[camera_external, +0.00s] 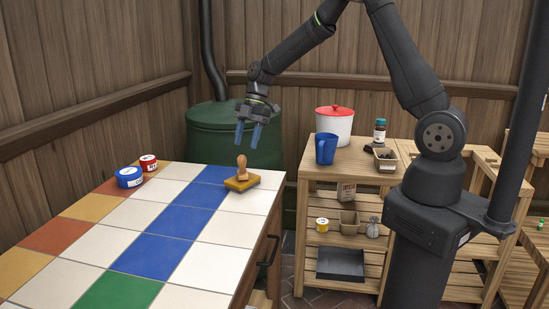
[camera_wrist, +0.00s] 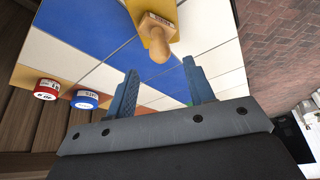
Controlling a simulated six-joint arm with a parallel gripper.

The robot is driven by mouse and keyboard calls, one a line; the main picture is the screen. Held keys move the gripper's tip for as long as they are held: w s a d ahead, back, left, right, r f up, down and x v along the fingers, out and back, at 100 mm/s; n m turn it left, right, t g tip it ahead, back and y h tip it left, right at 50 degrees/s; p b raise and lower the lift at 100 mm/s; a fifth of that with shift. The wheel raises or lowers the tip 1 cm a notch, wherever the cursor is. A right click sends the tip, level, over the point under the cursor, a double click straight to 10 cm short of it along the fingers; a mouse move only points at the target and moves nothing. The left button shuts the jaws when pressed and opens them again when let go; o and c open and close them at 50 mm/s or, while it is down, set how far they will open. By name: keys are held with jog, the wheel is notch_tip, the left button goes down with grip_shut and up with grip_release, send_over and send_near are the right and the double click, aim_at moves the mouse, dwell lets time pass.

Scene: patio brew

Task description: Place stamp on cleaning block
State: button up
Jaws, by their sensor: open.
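The stamp (camera_external: 242,166) has a rounded wooden handle and stands upright on the flat yellow-brown cleaning block (camera_external: 236,186), near the far right of the tiled table. In the wrist view the stamp (camera_wrist: 156,40) shows handle toward me, with the yellow block (camera_wrist: 178,14) beneath it at the top edge. My gripper (camera_external: 247,136) is open and empty, with blue fingers pointing down. It hangs above the stamp and apart from it. In the wrist view the gripper (camera_wrist: 160,72) has nothing between its fingers.
A blue tin (camera_external: 129,178) and a red tin (camera_external: 148,163) stand at the table's far left edge. A wooden shelf (camera_external: 345,170) to the right holds a blue mug (camera_external: 326,148) and a white pot (camera_external: 334,124). The tiles nearer the camera are clear.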

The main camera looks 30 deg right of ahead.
aim_at(240, 157)
jog(key=shift+v, duration=2.35)
jog(key=shift+f, duration=0.15)
jog(key=x, duration=1.1)
jog(key=shift+a+f, duration=0.2)
jog(key=shift+f, duration=0.15)
jog(key=shift+r, duration=1.75)
jog(key=shift+f, duration=0.1)
